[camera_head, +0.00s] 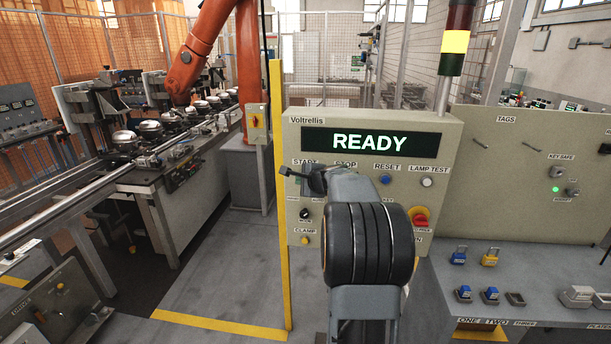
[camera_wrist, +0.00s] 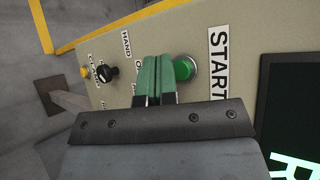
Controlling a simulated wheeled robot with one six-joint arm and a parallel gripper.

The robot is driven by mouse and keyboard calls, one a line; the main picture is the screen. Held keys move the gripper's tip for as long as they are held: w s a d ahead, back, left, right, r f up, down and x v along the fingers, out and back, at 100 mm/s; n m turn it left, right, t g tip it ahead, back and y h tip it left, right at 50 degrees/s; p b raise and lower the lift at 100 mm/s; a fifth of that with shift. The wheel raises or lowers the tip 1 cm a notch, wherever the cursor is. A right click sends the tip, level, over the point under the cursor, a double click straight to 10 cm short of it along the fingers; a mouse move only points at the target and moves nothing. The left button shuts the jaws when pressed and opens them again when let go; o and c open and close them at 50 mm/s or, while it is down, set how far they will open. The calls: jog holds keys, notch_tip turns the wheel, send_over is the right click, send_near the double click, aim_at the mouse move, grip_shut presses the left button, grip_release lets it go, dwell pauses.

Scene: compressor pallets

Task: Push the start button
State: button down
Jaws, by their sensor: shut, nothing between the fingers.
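The control panel (camera_head: 443,205) stands ahead with a lit READY display (camera_head: 370,142). The green start button (camera_wrist: 185,69) shows in the wrist view beside the START label (camera_wrist: 218,64). In the head view my arm and gripper hide the button below its START label (camera_head: 304,162). My gripper (camera_head: 287,171) is shut and empty in front of the panel's upper left part. In the wrist view its green fingers (camera_wrist: 156,62) are together, just left of the button and partly overlapping its edge. I cannot tell whether they touch the button or panel.
Blue reset (camera_head: 385,179) and white lamp test (camera_head: 427,182) buttons and a red emergency stop (camera_head: 420,216) are on the panel. A yellow post (camera_head: 281,200) stands at its left edge. A grey bench (camera_head: 540,318) with padlocks is at right. An orange robot (camera_head: 203,52) is behind.

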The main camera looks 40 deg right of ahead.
jog(key=shift+w+d, duration=0.1)
dwell(0.5)
jog(key=shift+w+d, duration=0.25)
